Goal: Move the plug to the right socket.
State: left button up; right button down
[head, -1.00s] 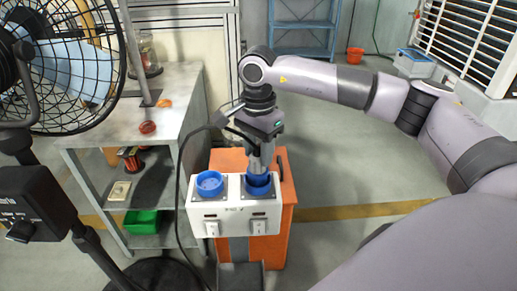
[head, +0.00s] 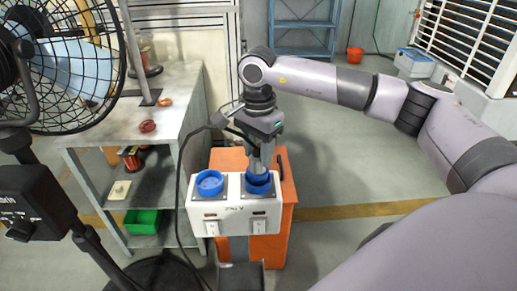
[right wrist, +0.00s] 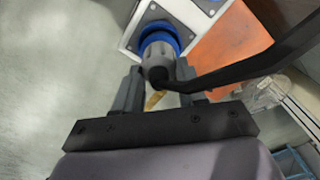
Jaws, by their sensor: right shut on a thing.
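The white socket box (head: 232,213) has two blue round sockets on top. The left socket (head: 210,184) is empty in the head view. The right socket (head: 258,184) has the grey plug (head: 256,165) standing in its mouth, upright; how deep it sits I cannot tell. My right gripper (head: 260,150) comes down from above and is shut on the plug. The right wrist view shows the grey plug (right wrist: 159,58) between the fingers of the right gripper (right wrist: 158,88), lined up with a blue socket ring (right wrist: 157,34). A black cable (right wrist: 235,72) runs from the plug. My left gripper is not in view.
The socket box is at an orange cabinet (head: 284,205). A grey shelf table (head: 178,112) with small parts and a green bin (head: 142,221) stands left. A black fan (head: 70,65) is at the far left. The cable hangs left of the box. Floor at right is clear.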

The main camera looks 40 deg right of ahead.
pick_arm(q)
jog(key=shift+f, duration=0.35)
pick_arm(e)
jog(key=shift+f, duration=0.35)
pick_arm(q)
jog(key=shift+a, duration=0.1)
pick_arm(e)
jog(key=c, duration=0.9)
grip_release()
notch_tip(320, 180, up, 4)
jog(key=p, duration=0.2)
jog(key=shift+p, duration=0.3)
notch_tip(320, 180, up, 2)
jog(key=shift+r+p, duration=0.1)
jog(key=shift+p, duration=0.65)
jog(key=shift+r+p, duration=1.6)
jog(key=shift+r, duration=0.8)
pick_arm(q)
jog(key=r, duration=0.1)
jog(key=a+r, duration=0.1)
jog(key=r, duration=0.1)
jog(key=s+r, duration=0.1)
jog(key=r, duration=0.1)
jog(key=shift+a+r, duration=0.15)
